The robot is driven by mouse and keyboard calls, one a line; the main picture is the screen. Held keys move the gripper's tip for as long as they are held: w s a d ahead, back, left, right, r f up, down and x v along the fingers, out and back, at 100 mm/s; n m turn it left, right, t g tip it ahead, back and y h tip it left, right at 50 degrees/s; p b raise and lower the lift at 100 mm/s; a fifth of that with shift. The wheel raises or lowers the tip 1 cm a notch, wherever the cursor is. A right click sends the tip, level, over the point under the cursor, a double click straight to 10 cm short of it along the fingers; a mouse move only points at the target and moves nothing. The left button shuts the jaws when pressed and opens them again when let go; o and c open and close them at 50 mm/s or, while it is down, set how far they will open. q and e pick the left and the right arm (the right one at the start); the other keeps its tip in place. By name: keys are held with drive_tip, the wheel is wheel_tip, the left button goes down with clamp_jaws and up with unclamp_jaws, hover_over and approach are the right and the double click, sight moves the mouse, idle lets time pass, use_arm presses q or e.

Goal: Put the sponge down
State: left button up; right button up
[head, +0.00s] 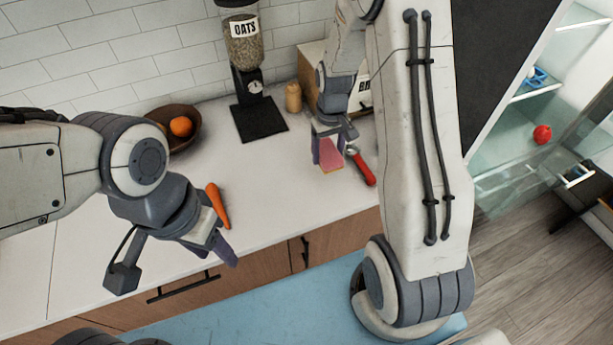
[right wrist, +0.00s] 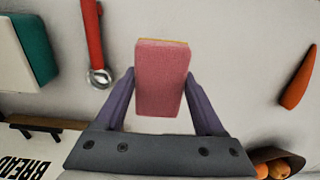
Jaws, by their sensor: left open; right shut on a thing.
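The pink sponge (head: 330,156) with a thin yellow edge is between the fingers of my right gripper (head: 329,150), over the white counter (head: 270,195). In the right wrist view the sponge (right wrist: 162,78) is gripped on both sides by the purple fingers of my right gripper (right wrist: 163,100). I cannot tell whether its far end touches the counter. My left gripper (head: 222,248) is open and empty near the counter's front edge, below the carrot.
A red-handled tool (head: 362,168) lies just right of the sponge. A carrot (head: 217,206) lies left on the counter. An oats dispenser (head: 245,70), a fruit bowl (head: 183,128) and a small jar (head: 293,97) stand behind. The counter between carrot and sponge is clear.

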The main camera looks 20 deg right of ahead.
drive_tip(key=p, duration=0.2)
hover_over(307, 186)
wheel_tip(307, 186, down, 4)
drive_tip(key=shift+r, duration=0.15)
wheel_tip(307, 186, down, 4)
drive_tip(key=shift+r+p, duration=0.15)
drive_tip(key=shift+p, duration=0.45)
drive_tip(key=shift+f, duration=0.2)
drive_tip(key=shift+f, duration=0.15)
drive_tip(key=o, duration=1.3)
